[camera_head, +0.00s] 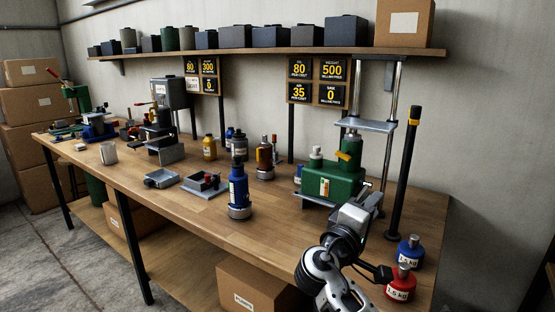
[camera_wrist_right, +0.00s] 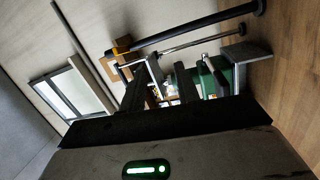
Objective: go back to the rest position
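My right gripper (camera_head: 368,198) is in front of the right end of the bench, by the green jack-like device (camera_head: 330,182) under the metal press frame (camera_head: 365,125). In the right wrist view its two dark fingers (camera_wrist_right: 160,90) stand apart with nothing held between them. The green device (camera_wrist_right: 215,75) shows beyond the fingers there, apart from them as far as I can tell. My left gripper is not in view.
A black pole (camera_head: 404,170) stands right of the press frame. Blue (camera_head: 410,252) and red (camera_head: 401,283) weights sit at the bench's right end. A blue bottle (camera_head: 239,188) stands mid-bench. A shelf (camera_head: 260,53) with dark boxes runs above. The wooden bench top (camera_head: 270,225) is clear in front.

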